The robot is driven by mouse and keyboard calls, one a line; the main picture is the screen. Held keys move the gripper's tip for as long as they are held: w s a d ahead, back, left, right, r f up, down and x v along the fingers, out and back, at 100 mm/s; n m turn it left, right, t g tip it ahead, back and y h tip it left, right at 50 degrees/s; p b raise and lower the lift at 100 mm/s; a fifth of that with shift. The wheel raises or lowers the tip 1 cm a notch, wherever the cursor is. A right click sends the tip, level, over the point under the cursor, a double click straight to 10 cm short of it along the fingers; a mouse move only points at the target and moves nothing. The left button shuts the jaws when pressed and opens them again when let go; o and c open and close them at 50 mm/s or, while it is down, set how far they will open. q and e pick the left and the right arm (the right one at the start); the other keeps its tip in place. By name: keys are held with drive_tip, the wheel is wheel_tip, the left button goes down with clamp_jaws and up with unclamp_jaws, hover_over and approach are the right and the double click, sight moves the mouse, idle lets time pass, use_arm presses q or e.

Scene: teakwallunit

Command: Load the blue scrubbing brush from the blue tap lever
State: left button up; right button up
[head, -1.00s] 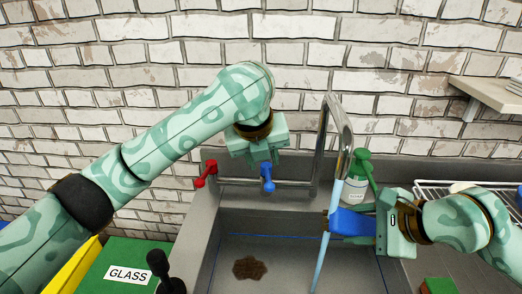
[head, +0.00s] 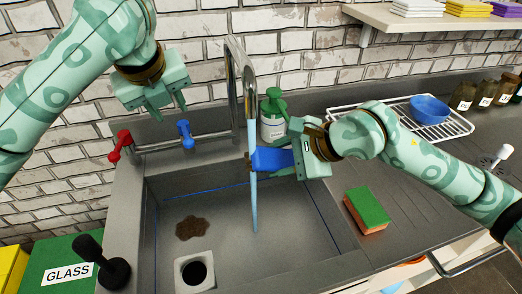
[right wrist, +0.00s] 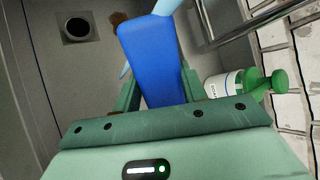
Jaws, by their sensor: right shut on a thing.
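The blue scrubbing brush (head: 271,160) is held in my right gripper (head: 296,154), over the sink. Its far end meets the thin blue water stream (head: 254,205) falling from the tap spout (head: 249,85). In the right wrist view the blue brush (right wrist: 153,60) sits between the two fingers; its bristles are hidden. The blue tap lever (head: 184,132) stands upright on the tap bar behind the sink. My left gripper (head: 168,108) is above and slightly left of this lever, fingers apart, empty and not touching it.
The red tap lever (head: 121,144) is left of the blue one. A green-topped soap bottle (head: 273,122) stands behind my right gripper. A sponge (head: 367,210) lies right of the sink (head: 290,235). A brown stain (head: 192,228) and drain (head: 195,272) are in the basin.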

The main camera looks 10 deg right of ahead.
use_arm(q)
drive_tip(key=shift+f, duration=0.1)
drive_tip(key=shift+f, duration=0.15)
idle(0.4)
idle(0.4)
